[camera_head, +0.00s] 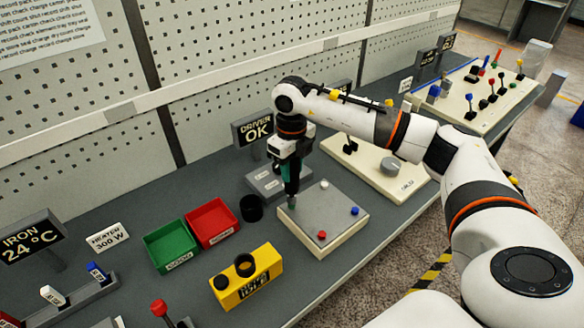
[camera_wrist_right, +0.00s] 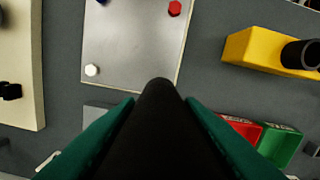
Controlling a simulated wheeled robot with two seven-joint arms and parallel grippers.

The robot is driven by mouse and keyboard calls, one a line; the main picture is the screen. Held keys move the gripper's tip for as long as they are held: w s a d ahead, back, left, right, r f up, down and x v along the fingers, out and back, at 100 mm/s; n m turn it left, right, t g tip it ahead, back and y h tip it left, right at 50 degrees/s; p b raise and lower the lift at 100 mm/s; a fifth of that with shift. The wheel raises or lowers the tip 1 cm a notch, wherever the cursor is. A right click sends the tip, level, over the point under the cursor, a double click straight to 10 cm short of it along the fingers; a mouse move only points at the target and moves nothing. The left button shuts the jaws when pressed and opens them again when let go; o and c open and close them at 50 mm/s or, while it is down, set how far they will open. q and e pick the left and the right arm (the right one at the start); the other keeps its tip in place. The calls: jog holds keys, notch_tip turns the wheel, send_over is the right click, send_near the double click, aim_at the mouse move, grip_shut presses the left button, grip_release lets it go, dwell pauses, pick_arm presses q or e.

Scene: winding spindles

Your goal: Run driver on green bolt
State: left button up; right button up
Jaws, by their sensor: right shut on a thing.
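My right gripper (camera_head: 290,165) is shut on a dark driver (camera_head: 291,187) and holds it upright over the left corner of the metal-topped plate (camera_head: 303,229). The driver (camera_wrist_right: 158,125) also fills the lower middle of the right wrist view, between the teal fingers. Its tip is at or just above a small greenish spot (camera_head: 292,206), where the green bolt appears to be; contact cannot be told. In the wrist view the driver hides that corner. A white bolt (camera_head: 324,184), a red bolt (camera_head: 321,235) and a blue bolt (camera_head: 354,211) stand at the other corners. My left gripper is not in view.
A sign (camera_head: 256,130) reads "DRIVER OK" behind. A black cup (camera_head: 251,208), a red bin (camera_head: 212,222), a green bin (camera_head: 171,247) and a yellow block (camera_head: 246,277) stand left of the plate. A cream board (camera_head: 400,185) with a knob lies to the right.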

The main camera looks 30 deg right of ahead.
jog(key=shift+r+p, duration=1.55)
jog(key=shift+r, duration=1.4)
